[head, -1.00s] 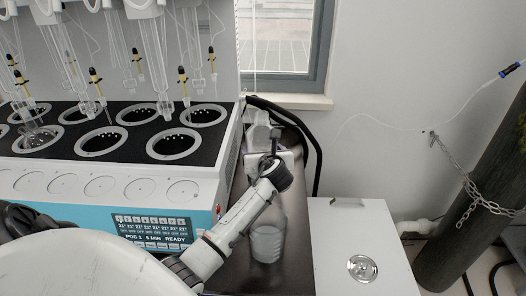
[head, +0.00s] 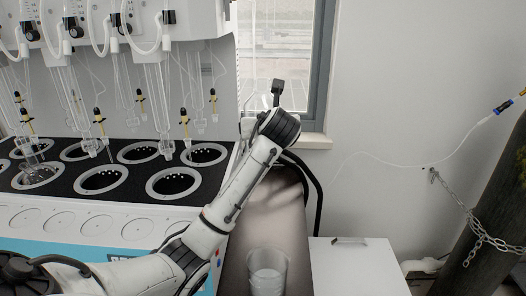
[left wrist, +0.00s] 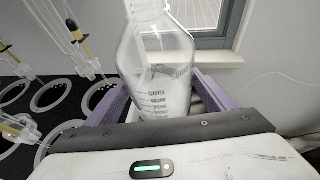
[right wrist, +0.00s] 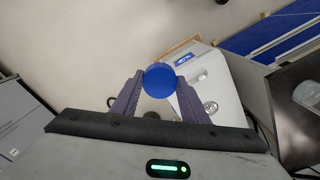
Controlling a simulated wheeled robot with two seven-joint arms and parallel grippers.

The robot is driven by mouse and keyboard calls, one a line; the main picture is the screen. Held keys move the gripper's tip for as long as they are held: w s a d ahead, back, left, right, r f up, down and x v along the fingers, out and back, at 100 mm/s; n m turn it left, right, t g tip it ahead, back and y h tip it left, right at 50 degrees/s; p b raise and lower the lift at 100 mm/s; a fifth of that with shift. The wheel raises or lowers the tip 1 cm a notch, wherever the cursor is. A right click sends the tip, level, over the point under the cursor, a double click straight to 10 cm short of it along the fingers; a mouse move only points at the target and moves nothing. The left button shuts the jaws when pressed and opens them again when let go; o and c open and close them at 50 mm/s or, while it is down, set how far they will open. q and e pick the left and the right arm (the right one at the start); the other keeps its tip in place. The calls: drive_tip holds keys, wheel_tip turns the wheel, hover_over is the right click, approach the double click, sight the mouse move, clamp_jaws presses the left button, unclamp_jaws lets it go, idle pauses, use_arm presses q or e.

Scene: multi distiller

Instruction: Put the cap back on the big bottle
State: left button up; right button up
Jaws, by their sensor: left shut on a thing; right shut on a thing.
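The big bottle (left wrist: 158,62) is clear glass with printed volume marks. In the left wrist view it stands between the purple fingers of my left gripper (left wrist: 163,88), which is shut on it. Its top is cut off by the picture edge. The blue round cap (right wrist: 159,79) is held between the fingertips of my right gripper (right wrist: 160,90) in the right wrist view. My right gripper is not in the head view.
A distiller (head: 105,150) with several round wells fills the left. A white cabinet (head: 355,265), a chain (head: 462,205) and a dark cylinder (head: 490,190) are at right.

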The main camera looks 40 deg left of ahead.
sight(266, 100)
use_arm(q)
wheel_tip(266, 100, up, 7)
drive_tip(key=shift+f, duration=0.1)
idle(0.8)
drive_tip(key=shift+d+r, duration=0.25)
drive_tip(key=shift+d, duration=0.05)
drive_tip(key=s+d+r+m+t+h, duration=0.2)
drive_tip(key=d+m+t+h, duration=0.25)
drive_tip(key=d, duration=1.15)
drive_tip(key=s+d+f+m+h, duration=0.2)
drive_tip(key=s+d+f+h, duration=0.1)
drive_tip(key=d, duration=0.3)
drive_tip(key=s+d+f+m+h, duration=0.3)
drive_tip(key=s+d+f, duration=0.1)
drive_tip(key=d, duration=0.3)
drive_tip(key=shift+s+d+f+m+t, duration=0.15)
drive_tip(key=shift+s+f+m+t, duration=0.2)
drive_tip(key=shift+s, duration=0.5)
drive_tip(key=shift+r, duration=0.1)
